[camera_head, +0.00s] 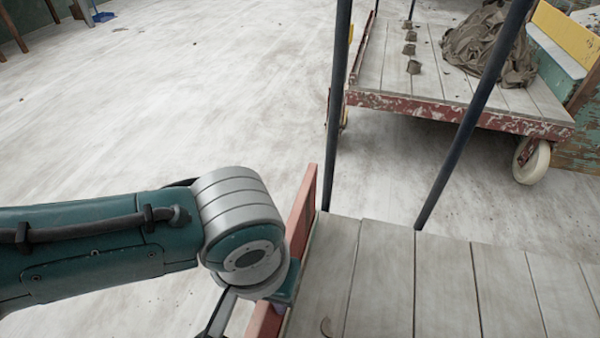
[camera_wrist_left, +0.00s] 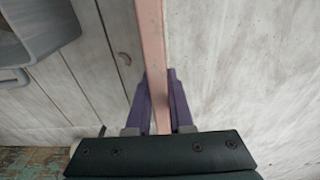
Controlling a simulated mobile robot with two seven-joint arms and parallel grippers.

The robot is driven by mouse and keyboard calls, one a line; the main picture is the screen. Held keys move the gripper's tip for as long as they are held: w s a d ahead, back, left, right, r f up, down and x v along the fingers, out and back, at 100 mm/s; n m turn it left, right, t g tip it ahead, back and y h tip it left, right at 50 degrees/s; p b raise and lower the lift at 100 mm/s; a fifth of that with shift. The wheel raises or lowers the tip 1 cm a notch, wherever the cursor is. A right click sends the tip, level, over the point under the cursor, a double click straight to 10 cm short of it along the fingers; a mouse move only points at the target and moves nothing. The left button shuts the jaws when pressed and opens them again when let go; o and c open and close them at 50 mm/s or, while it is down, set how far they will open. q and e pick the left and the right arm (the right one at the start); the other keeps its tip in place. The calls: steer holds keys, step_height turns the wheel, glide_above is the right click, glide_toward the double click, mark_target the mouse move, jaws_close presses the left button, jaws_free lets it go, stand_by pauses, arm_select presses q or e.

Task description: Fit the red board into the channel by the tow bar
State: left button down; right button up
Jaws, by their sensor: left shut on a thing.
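The red board (camera_head: 304,211) stands on edge along the left side of a grey plank deck (camera_head: 385,280) in the head view. In the left wrist view the board (camera_wrist_left: 153,40) looks pinkish and runs between the purple fingers of my left gripper (camera_wrist_left: 160,88), which is shut on it. In the head view my wrist hides the middle of the board. Two dark upright bars (camera_head: 338,110) rise at the deck's far edge, perhaps the tow bar. I cannot make out the channel, or whether the board sits in it. My right gripper is not in view.
A second cart with a chipped red frame (camera_head: 450,109) stands beyond, carrying a crumpled brown cloth (camera_head: 488,45) and small clay lumps (camera_head: 413,67). Pale open floor (camera_head: 180,100) lies to the left. A grey container (camera_wrist_left: 30,35) shows in the left wrist view.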

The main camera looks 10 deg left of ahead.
arm_select(q)
steer(key=shift+f+b, duration=0.55)
steer(key=shift+f, duration=0.25)
steer(key=c, duration=0.7)
jaws_free()
steer(key=r+p, duration=0.2)
steer(key=r, duration=0.1)
steer(key=r+p, duration=0.2)
steer(key=r, duration=0.1)
steer(key=s+r+p, duration=0.1)
steer(key=r+p, duration=0.1)
steer(key=shift+r+p, duration=0.35)
steer(key=shift+r, duration=0.05)
steer(key=shift+r+p, duration=0.3)
steer(key=shift+r, duration=0.25)
